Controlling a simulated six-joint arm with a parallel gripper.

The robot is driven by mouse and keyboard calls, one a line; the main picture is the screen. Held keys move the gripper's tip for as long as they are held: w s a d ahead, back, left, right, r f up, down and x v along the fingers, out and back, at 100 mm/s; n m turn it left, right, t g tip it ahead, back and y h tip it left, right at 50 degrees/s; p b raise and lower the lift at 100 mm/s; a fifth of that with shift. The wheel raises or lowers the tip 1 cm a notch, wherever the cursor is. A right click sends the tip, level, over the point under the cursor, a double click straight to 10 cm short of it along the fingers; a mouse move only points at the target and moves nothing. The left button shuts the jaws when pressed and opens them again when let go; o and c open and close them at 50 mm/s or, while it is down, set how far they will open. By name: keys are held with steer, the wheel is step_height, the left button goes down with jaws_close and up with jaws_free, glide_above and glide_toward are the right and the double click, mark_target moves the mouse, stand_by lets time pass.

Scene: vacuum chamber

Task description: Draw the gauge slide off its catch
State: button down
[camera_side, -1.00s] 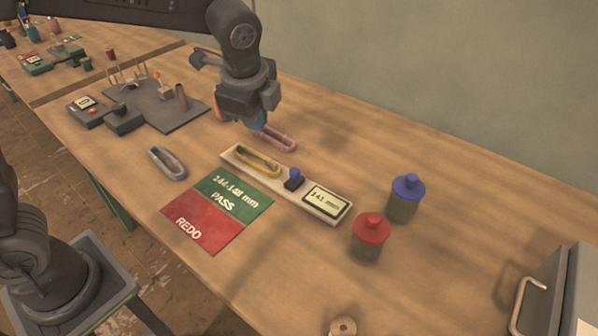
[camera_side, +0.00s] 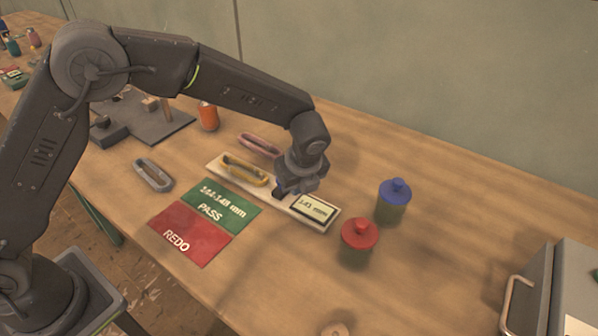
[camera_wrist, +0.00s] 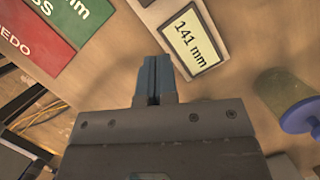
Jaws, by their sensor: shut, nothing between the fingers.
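The gauge is a cream bar (camera_side: 213,167) with a yellow oval link (camera_side: 243,170) lying on its left part. Its display (camera_side: 316,206) reads 141 mm, clearest in the wrist view (camera_wrist: 190,42). The gauge slide, a dark block with a blue knob in the earlier frame, is mostly or wholly hidden by my gripper (camera_side: 284,192). My gripper points down over the bar between the link and the display. In the wrist view its blue-grey fingers (camera_wrist: 155,65) are together with nothing between them. I cannot tell whether they touch the slide.
A green PASS (camera_side: 221,204) and red REDO (camera_side: 189,234) mat lies in front. A grey link (camera_side: 153,175) lies left, a pink link (camera_side: 260,146) behind. Red-topped (camera_side: 360,233) and blue-topped (camera_side: 394,191) canisters stand right of the display. An orange cylinder (camera_side: 208,117) stands behind.

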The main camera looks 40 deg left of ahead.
steer(key=a+f, duration=0.1)
steer(key=w+a+f, duration=0.1)
steer(key=shift+w+a+f, duration=0.15)
steer(key=shift+a+f, duration=0.2)
steer(key=shift+a, duration=0.05)
steer(key=shift+w+a+f, duration=0.1)
steer(key=shift+w+a, duration=0.3)
steer(key=shift+a, duration=0.35)
